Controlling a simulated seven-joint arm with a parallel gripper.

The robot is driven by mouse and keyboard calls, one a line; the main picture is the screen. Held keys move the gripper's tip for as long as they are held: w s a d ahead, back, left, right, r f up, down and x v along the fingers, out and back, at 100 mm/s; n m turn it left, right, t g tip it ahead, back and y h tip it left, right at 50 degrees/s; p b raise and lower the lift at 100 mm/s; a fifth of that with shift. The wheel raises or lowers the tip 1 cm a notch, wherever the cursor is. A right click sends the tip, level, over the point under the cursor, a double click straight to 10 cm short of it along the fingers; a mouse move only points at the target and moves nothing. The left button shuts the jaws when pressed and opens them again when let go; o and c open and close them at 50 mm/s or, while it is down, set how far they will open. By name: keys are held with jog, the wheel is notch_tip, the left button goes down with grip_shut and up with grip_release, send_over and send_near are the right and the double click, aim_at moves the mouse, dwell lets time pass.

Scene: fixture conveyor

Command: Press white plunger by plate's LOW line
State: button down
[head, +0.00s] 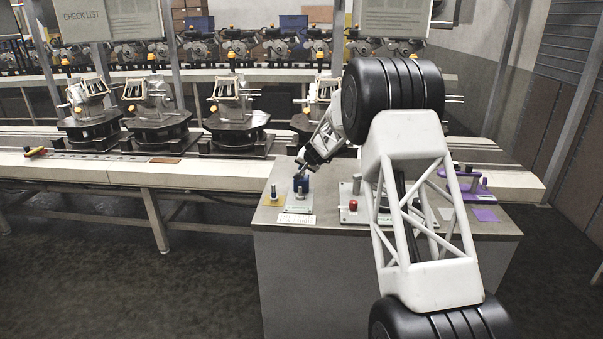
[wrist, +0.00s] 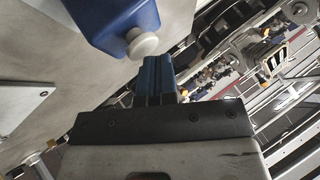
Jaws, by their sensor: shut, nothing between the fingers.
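The white plunger (wrist: 143,43) is a round white knob sticking out of a blue block (wrist: 112,18) in the wrist view. In the head view the blue block (head: 301,184) stands on a small plate (head: 298,207) at the left of the grey bench, and the plunger cannot be made out there. My gripper (wrist: 158,62) is shut and empty, its blue fingertips close beside the plunger and seemingly apart from it. In the head view my gripper (head: 302,168) is just above the block. No LOW line can be read.
The bench (head: 310,237) also holds a yellow pad (head: 272,200), a white label card (head: 297,219), a panel with a red button (head: 353,205), and a purple fixture (head: 473,188) with a purple pad (head: 485,215). A conveyor (head: 100,172) carrying several metal fixtures runs behind.

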jog(key=shift+f, duration=0.15)
dwell(0.6)
jog(key=shift+r, duration=1)
jog(key=shift+r, duration=0.15)
jog(key=shift+r, duration=2.4)
dwell(0.8)
jog(key=shift+r, duration=1.9)
jog(key=shift+f, duration=0.1)
